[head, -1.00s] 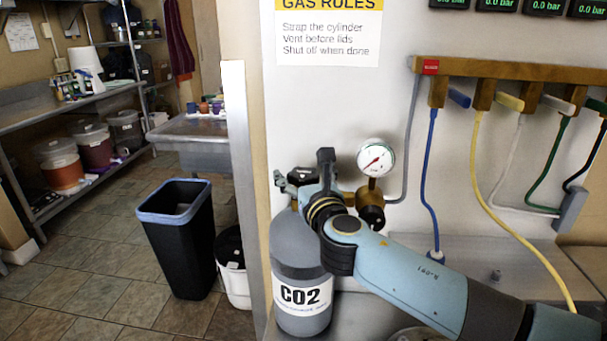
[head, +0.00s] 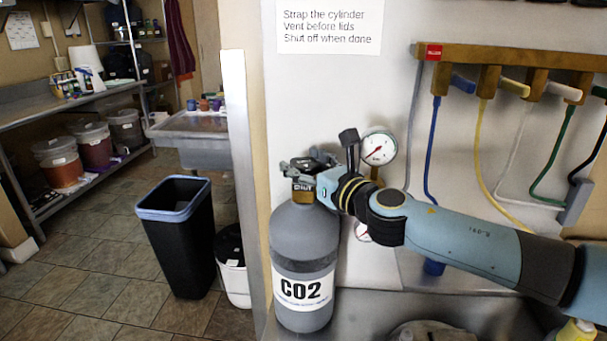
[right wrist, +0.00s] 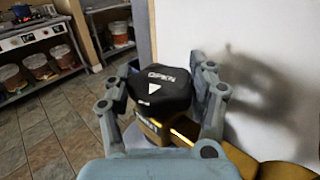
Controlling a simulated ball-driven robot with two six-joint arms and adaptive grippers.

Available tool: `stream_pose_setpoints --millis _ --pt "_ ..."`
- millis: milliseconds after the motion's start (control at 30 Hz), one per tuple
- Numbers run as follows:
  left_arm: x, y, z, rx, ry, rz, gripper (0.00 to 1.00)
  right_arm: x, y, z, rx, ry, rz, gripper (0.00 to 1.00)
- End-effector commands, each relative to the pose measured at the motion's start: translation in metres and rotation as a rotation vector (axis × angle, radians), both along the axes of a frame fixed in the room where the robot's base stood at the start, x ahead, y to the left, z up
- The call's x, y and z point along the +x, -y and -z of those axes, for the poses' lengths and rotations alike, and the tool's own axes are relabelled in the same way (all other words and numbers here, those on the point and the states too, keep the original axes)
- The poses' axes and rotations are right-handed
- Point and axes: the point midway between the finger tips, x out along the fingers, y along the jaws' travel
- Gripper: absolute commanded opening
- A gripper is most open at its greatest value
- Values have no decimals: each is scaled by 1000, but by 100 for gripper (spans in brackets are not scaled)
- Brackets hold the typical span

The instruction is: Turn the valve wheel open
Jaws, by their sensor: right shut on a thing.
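The valve wheel (right wrist: 158,90) is a black knob with "OPEN" and a white arrow on top. It sits on the brass valve of the grey CO2 cylinder (head: 303,240), which stands upright by the wall. My right gripper (right wrist: 163,84) has a grey finger on each side of the wheel and is shut on it. In the head view the wheel (head: 308,163) is partly hidden by my right gripper (head: 303,172). A round pressure gauge (head: 379,148) with a red needle is just right of it. My left gripper is not in view.
A manifold bar (head: 510,57) with coloured levers and hoses hangs on the wall at right. A black bin (head: 178,235) and a white bucket (head: 232,267) stand left of the post (head: 239,150). Shelves with buckets line the far left. The tiled floor between is clear.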

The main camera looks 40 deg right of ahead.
Motion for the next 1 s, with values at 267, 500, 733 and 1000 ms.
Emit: stream_pose_setpoints --millis 267,500,733,1000 --pt "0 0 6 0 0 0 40 0 -1 0 0 -3 -42 25" --pt "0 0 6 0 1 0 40 0 -1 0 1 -3 -41 70" --pt "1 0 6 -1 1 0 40 0 -1 0 1 -2 -40 82" --pt "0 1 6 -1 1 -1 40 -12 -2 1 -1 -5 -41 82"
